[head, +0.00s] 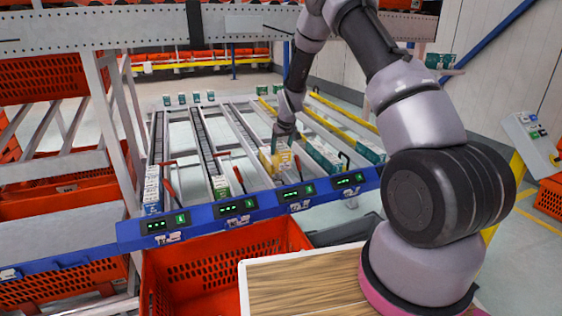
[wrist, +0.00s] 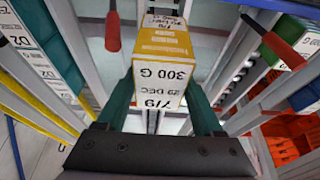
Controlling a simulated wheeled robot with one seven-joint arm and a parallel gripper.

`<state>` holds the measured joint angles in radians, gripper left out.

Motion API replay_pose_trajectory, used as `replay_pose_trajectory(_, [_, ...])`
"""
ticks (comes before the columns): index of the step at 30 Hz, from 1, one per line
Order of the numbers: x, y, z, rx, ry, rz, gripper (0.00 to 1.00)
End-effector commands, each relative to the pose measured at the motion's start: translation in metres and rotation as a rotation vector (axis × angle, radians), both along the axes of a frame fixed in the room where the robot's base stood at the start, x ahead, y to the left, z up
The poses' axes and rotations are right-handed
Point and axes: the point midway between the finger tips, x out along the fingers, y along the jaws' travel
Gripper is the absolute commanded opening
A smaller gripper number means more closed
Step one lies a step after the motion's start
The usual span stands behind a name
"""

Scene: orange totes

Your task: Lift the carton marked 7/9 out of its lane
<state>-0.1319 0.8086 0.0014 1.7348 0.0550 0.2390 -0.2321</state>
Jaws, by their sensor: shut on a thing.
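The carton marked 7/9 is yellow on one face and white on another, which reads 300 G, 29 DEC and 7/9 in the wrist view (wrist: 150,82). In the head view the yellow carton (head: 269,161) is at the front end of a middle lane. My gripper (head: 284,141) reaches down to it from above. In the wrist view the green fingers of my gripper (wrist: 158,108) are shut on the carton, one on each side. I cannot tell whether its base touches the lane.
White and teal cartons (head: 322,155) stand in the lane to the right. A red lever (head: 236,172) rises left of the carton. A blue rail (head: 246,207) with green displays runs along the front. An orange tote (head: 218,268) and a wooden-topped surface (head: 305,285) lie nearer.

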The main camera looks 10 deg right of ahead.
Motion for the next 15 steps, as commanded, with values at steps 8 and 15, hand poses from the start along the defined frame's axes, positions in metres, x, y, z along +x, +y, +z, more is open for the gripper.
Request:
replay_pose_trajectory(8, [0.000, 0.000, 0.013, 0.000, 0.001, 0.000, 0.00])
replay_pose_trajectory(15, [-0.010, -0.003, 0.013, -0.001, 0.000, -0.001, 0.00])
